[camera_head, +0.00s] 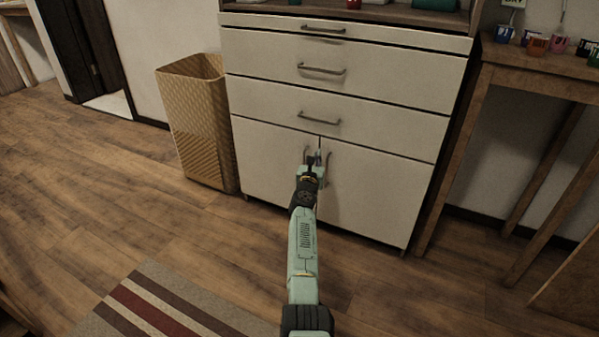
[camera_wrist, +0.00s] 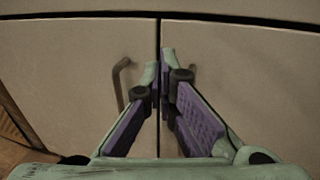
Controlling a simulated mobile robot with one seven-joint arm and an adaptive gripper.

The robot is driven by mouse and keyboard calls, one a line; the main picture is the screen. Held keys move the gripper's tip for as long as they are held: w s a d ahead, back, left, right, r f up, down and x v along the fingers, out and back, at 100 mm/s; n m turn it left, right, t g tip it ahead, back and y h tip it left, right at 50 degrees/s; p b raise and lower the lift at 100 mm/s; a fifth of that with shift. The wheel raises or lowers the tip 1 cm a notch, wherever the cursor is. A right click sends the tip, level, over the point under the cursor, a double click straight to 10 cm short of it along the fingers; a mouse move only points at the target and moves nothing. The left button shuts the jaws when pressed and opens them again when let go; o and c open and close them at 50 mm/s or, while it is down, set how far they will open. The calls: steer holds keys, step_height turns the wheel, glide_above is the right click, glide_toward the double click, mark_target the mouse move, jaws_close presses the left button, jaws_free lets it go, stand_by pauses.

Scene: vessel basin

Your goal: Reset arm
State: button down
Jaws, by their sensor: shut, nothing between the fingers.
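My arm reaches forward from the bottom of the head view, and my gripper (camera_head: 313,158) is in front of the doors of a white cabinet (camera_head: 375,190). In the wrist view my gripper (camera_wrist: 160,72) is shut and empty, with its purple-padded fingers together at the tips. The tips are over the gap between the left door (camera_wrist: 70,75) and the right door (camera_wrist: 245,80). The left door handle (camera_wrist: 122,82) is left of the fingers. The right door handle (camera_wrist: 190,78) is partly hidden behind a finger. Both doors look shut. I cannot tell whether the fingertips touch them.
A tan woven bin (camera_head: 195,125) stands left of the cabinet. A wooden table (camera_head: 540,80) with several small coloured pots is on the right. A striped rug (camera_head: 165,310) lies at the lower left. The wooden floor (camera_head: 120,205) at left is clear.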

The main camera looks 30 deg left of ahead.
steer(key=s+p, duration=0.4)
steer(key=s, duration=0.5)
steer(key=shift+s+f, duration=0.15)
